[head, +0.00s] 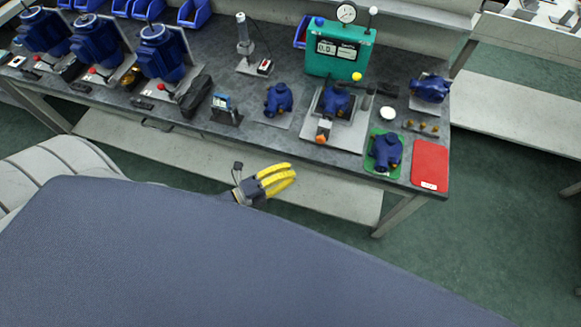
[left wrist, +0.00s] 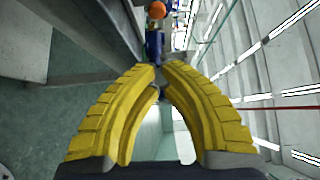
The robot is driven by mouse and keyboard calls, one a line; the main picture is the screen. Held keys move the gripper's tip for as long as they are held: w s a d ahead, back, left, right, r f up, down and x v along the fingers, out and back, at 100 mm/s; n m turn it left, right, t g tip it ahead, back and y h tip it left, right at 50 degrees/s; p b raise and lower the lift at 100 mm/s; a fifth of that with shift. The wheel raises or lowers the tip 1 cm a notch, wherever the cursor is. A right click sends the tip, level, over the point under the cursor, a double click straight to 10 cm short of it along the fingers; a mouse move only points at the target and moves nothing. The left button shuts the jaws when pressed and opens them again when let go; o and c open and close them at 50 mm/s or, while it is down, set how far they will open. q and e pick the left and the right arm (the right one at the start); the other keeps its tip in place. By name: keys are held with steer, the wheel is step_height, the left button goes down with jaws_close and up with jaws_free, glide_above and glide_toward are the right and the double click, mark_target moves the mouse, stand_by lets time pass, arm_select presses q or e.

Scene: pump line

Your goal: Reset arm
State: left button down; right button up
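My left gripper (head: 292,170) hangs in front of the workbench's front edge, above the lower shelf and clear of everything on the bench. Its two yellow fingers also show in the left wrist view (left wrist: 160,68). Their tips are close together with a narrow gap, and I see nothing held between them. My right gripper is in neither view. A blue pump (head: 386,151) sits on a green mat near the bench's right front corner. Another blue pump (head: 335,102) sits in the fixture in front of the teal test unit (head: 338,53).
The grey workbench (head: 215,60) also carries blue motors (head: 162,52) at the left, a blue pump (head: 278,99) in the middle, another pump (head: 431,88) at the right and a red mat (head: 430,164). A lower shelf (head: 335,200) juts out below. Green floor lies open at the right.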

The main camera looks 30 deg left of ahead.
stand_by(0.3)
arm_select(q)
steer(key=s+a+f+n+g+y, duration=0.2)
steer(key=s+a+f+n+y, duration=0.15)
steer(key=f, duration=0.65)
steer(key=s+a+f+n+g+y, duration=0.25)
steer(key=a+f+n, duration=0.25)
steer(key=f, duration=0.6)
steer(key=s+a+f+n+g+y, duration=0.1)
steer(key=s+a+f+n+y, duration=0.3)
steer(key=f, duration=0.6)
steer(key=s+a+f+n+g, duration=0.2)
steer(key=s+f+n+g, duration=0.35)
steer(key=s+f, duration=0.85)
steer(key=s+d+f+n+g, duration=0.2)
steer(key=s+d+f, duration=0.3)
steer(key=s, duration=0.5)
steer(key=shift+s+d+f+n+g, duration=0.25)
steer(key=shift+s+d+n, duration=0.2)
steer(key=shift+d, duration=0.6)
steer(key=shift+w+a, duration=0.1)
